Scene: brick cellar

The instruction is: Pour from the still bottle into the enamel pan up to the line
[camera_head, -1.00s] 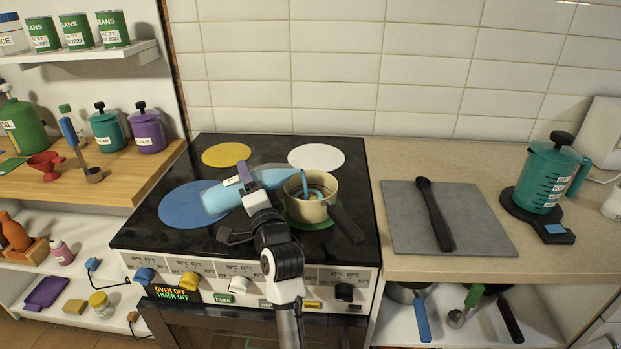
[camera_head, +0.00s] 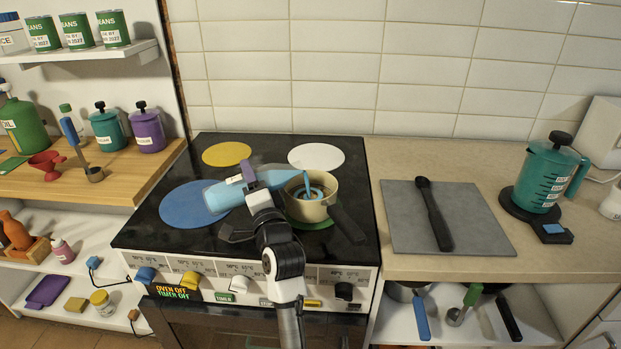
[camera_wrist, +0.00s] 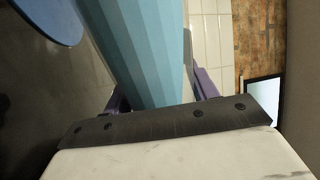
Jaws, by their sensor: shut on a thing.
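A light-blue bottle (camera_head: 225,195), the still bottle, lies nearly level over the stove with its neck to the right. My gripper (camera_head: 250,180) is shut around its body, and the bottle fills the space between the purple fingers in the wrist view (camera_wrist: 150,50). A cream enamel pan (camera_head: 312,210) with a dark handle stands on the green burner disc. The bottle's mouth is over the pan's left rim. A blue stream arcs from it into the pan, and blue liquid shows inside.
The black stovetop (camera_head: 140,232) has blue (camera_head: 188,205), yellow (camera_head: 226,154) and white (camera_head: 316,157) burner discs. To the right, a grey board (camera_head: 400,225) holds a black utensil (camera_head: 434,213), and a teal jug (camera_head: 548,175) stands on a dark base. A wooden shelf with canisters is left.

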